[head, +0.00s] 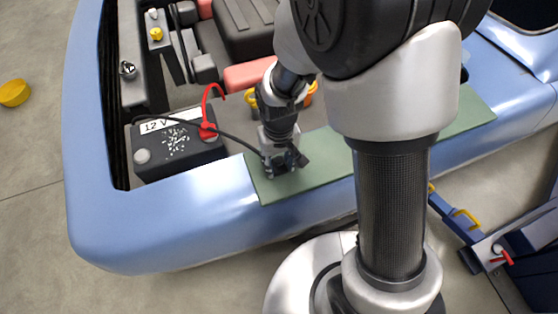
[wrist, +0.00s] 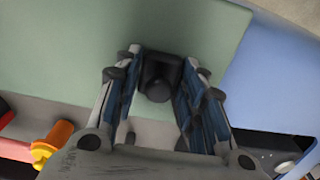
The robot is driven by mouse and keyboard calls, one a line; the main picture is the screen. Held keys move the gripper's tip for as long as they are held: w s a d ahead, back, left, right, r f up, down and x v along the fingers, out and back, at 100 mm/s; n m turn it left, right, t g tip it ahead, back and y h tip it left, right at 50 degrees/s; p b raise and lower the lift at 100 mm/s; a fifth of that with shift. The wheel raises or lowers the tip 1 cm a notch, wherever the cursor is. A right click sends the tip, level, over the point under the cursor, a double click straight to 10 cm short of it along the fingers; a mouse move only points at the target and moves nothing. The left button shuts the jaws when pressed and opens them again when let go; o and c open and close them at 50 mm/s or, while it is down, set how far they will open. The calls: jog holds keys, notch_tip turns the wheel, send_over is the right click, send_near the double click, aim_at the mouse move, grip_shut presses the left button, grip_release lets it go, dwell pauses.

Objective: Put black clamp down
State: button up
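The black clamp (wrist: 158,84) sits between the two fingers of my gripper (wrist: 163,62) in the wrist view, with the fingers close on both its sides. In the head view my gripper (head: 283,166) points down at the left end of the green mat (head: 440,130), and the clamp (head: 300,158) shows dark at the fingertips. A black cable (head: 230,137) runs from the clamp to the left across the battery. The clamp is very low over the mat; I cannot tell whether it touches. The green mat also fills the upper wrist view (wrist: 70,40).
A 12 V battery (head: 180,155) stands left of my gripper, with a red clamp (head: 207,131) on one post. The blue car body (head: 130,225) surrounds the engine bay. A yellow cap (head: 14,93) lies on the floor. The mat left of the clamp in the wrist view is clear.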

jog(key=o, duration=0.3)
notch_tip(320, 180, up, 12)
jog(key=p, duration=0.4)
notch_tip(320, 180, up, 11)
jog(key=m+t, duration=0.2)
send_over(279, 160)
jog(key=s+d, duration=0.5)
jog(key=d, duration=0.1)
jog(key=s+d+r+t, duration=0.1)
jog(key=s+r, duration=0.1)
jog(key=s, duration=0.1)
jog(key=s+d+r, duration=0.1)
jog(key=s+d, duration=0.1)
jog(key=s+d+r+m+t, duration=0.1)
jog(key=s+d+r, duration=0.1)
jog(key=s, duration=0.1)
jog(key=shift+s+r+t, duration=0.3)
jog(key=shift+s, duration=0.05)
jog(key=shift+f, duration=0.1)
